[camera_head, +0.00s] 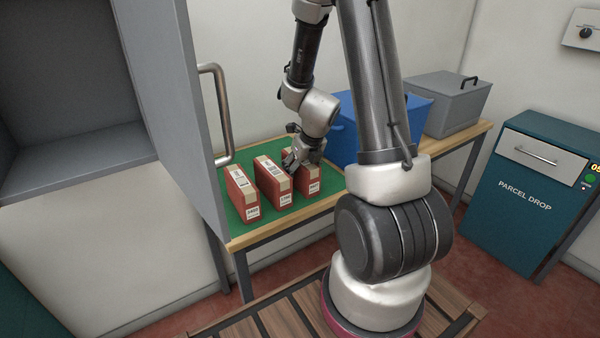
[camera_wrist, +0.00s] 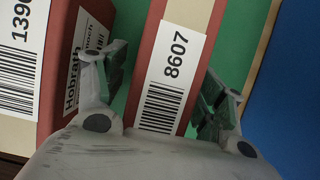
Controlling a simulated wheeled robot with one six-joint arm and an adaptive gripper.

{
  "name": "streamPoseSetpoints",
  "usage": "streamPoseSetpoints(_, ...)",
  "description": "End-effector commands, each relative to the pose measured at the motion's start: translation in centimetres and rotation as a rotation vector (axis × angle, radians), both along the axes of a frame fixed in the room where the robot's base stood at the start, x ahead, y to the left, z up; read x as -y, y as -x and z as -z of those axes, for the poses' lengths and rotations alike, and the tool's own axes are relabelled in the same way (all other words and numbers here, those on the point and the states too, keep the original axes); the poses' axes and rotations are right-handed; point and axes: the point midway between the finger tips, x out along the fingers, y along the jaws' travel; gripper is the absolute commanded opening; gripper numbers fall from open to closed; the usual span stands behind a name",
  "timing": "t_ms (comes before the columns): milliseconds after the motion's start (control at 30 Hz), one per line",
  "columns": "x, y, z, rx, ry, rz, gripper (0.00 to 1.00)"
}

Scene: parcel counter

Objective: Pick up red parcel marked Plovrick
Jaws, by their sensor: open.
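Three red parcels with tan tops stand in a row on a green mat (camera_head: 235,218): the left parcel (camera_head: 240,190), the middle parcel (camera_head: 270,190) and the right parcel (camera_head: 309,183). My gripper (camera_head: 295,163) is over the right parcel and hides part of it. In the wrist view, my gripper (camera_wrist: 163,88) is open, with one finger on each side of a parcel labelled 8607 (camera_wrist: 194,15). The parcel to its left (camera_wrist: 68,12) bears 1390 and a side label beginning "Hobrath". I cannot read the name Plovrick on any parcel.
A blue bin (camera_head: 345,140) stands right of the parcels, with a grey lidded box (camera_head: 455,105) beyond it. A grey cabinet door (camera_head: 165,90) with a bar handle (camera_head: 222,110) stands close on the left. A teal parcel drop unit (camera_head: 520,200) is at the right.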

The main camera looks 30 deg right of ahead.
Motion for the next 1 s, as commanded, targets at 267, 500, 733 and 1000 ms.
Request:
streamPoseSetpoints(267, 0.0, -0.27, 0.56, 0.001, 0.0, 0.0, 0.7)
streamPoseSetpoints(500, -0.01, -0.26, 0.54, 0.001, 0.0, -0.001, 0.37)
streamPoseSetpoints(733, -0.01, -0.28, 0.52, 0.001, 0.0, -0.001, 0.11)
streamPoseSetpoints(1000, -0.03, -0.28, 0.19, 0.002, 0.0, -0.002, 0.11)
